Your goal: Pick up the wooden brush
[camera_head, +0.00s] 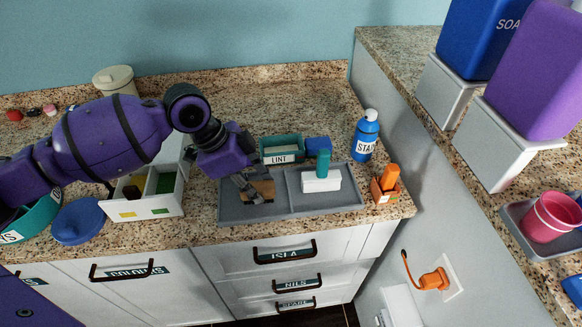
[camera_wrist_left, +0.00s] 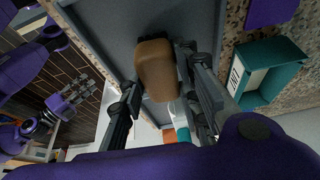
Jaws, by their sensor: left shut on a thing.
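The wooden brush (camera_head: 263,189) is a small brown block over the left compartment of the grey tray (camera_head: 230,214). My left gripper (camera_head: 252,192) reaches down to it from the left and is shut on it. In the left wrist view the brush (camera_wrist_left: 156,68) sits between the two dark fingers of my left gripper (camera_wrist_left: 160,75). Its underside is hidden, and I cannot tell whether it touches the tray floor. My right gripper (camera_wrist_left: 68,100) shows small at the left of the left wrist view; its jaw state is unclear.
The tray's right compartment holds a white block with a teal handle (camera_head: 322,170). Behind stand a teal LINT box (camera_head: 282,150) and a blue block (camera_head: 318,145). A white divided box (camera_head: 145,208) is left.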

